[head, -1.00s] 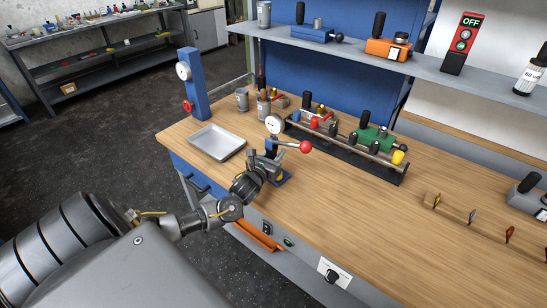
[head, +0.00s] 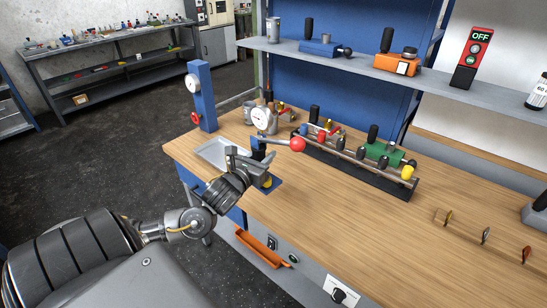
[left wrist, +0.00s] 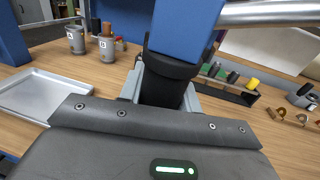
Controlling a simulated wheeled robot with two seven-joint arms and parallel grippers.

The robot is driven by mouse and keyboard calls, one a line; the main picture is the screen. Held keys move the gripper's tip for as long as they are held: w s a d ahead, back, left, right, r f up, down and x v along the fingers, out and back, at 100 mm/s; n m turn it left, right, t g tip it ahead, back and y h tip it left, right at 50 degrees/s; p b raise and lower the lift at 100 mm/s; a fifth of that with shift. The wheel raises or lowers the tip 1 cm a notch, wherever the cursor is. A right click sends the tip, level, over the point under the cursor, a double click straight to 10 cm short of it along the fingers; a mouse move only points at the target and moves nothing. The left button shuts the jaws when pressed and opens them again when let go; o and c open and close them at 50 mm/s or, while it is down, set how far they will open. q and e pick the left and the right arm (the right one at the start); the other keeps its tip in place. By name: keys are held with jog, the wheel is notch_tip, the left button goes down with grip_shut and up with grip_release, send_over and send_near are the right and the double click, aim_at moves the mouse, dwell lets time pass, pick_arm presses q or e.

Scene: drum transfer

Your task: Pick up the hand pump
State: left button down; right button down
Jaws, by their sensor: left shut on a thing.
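The hand pump has a blue body, a round white gauge (head: 261,118) and a lever ending in a red ball (head: 297,144). My left gripper (head: 246,163) is shut on it, and its blue base shows below the fingers. In the left wrist view the pump's blue body (left wrist: 188,27) fills the top middle, with a steel rod to the right. Its black part (left wrist: 165,78) sits between my left gripper's fingers (left wrist: 163,92). Whether the base clears the bench is hard to tell. My right gripper is not in view.
A metal tray (left wrist: 45,92) lies left of the pump, partly hidden in the head view. A blue post (head: 202,95) stands behind it. A valve rack (head: 350,165) stands right of the pump. Bare bench (head: 340,220) lies in front, and a shelf (head: 350,68) overhangs the back.

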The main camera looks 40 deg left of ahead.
aim_at(254, 154)
pick_arm(q)
jog(key=shift+s+d+r, duration=0.1)
jog(key=shift+s+r, duration=0.3)
jog(key=shift+s, duration=0.35)
jog(key=shift+s+d+r, duration=0.1)
jog(key=shift+s+r, duration=0.35)
jog(key=shift+s, duration=0.25)
jog(key=shift+s+r, duration=0.4)
jog(key=shift+s, duration=0.35)
